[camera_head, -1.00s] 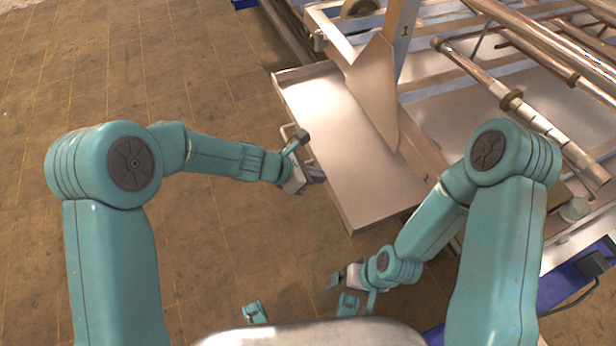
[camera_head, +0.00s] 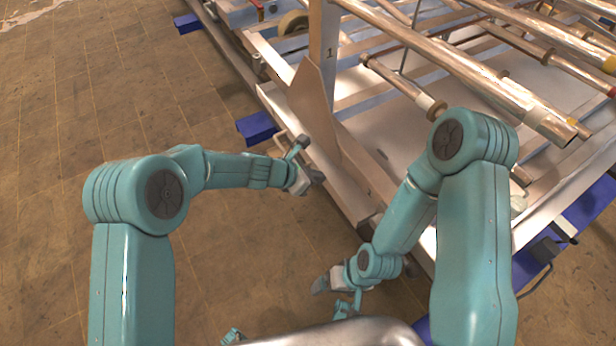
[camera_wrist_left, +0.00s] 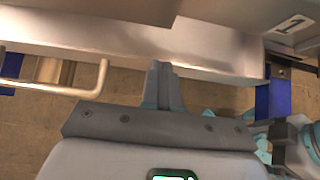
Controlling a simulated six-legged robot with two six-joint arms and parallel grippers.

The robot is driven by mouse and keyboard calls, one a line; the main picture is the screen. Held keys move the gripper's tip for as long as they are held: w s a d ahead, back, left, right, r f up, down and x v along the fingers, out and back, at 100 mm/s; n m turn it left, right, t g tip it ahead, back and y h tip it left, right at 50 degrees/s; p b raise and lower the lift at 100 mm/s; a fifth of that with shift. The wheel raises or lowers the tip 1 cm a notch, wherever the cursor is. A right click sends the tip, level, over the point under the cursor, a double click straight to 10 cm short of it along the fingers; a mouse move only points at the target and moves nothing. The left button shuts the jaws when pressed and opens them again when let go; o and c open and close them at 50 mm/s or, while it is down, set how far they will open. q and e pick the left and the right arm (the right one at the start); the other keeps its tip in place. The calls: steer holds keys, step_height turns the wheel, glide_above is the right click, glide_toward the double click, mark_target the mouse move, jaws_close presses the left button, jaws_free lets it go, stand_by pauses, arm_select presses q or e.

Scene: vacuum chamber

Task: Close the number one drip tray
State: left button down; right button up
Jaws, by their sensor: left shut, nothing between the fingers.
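The number one drip tray is a shiny metal tray, slid almost wholly under the frame; its narrow front strip (camera_head: 332,188) shows beside the plate marked 1 (camera_head: 330,54). In the left wrist view its front face (camera_wrist_left: 205,45) spans the picture, with a bar handle (camera_wrist_left: 98,82) at left and the 1 label (camera_wrist_left: 290,24) at upper right. My left gripper (camera_head: 316,178) is shut and empty, right at the tray's front, to the right of the handle. Its shut fingers (camera_wrist_left: 160,70) reach the front face; contact is unclear. My right gripper (camera_head: 322,284) hangs low above the floor; its jaw opening is unclear.
The metal frame with rails and long pipes (camera_head: 470,75) fills the upper right. Blue blocks (camera_head: 257,127) stick out low along its left side. The brown tiled floor (camera_head: 90,110) at left is clear.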

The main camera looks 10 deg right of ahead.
arm_select(q)
steer(key=shift+w+d, duration=0.1)
steer(key=shift+d, duration=0.35)
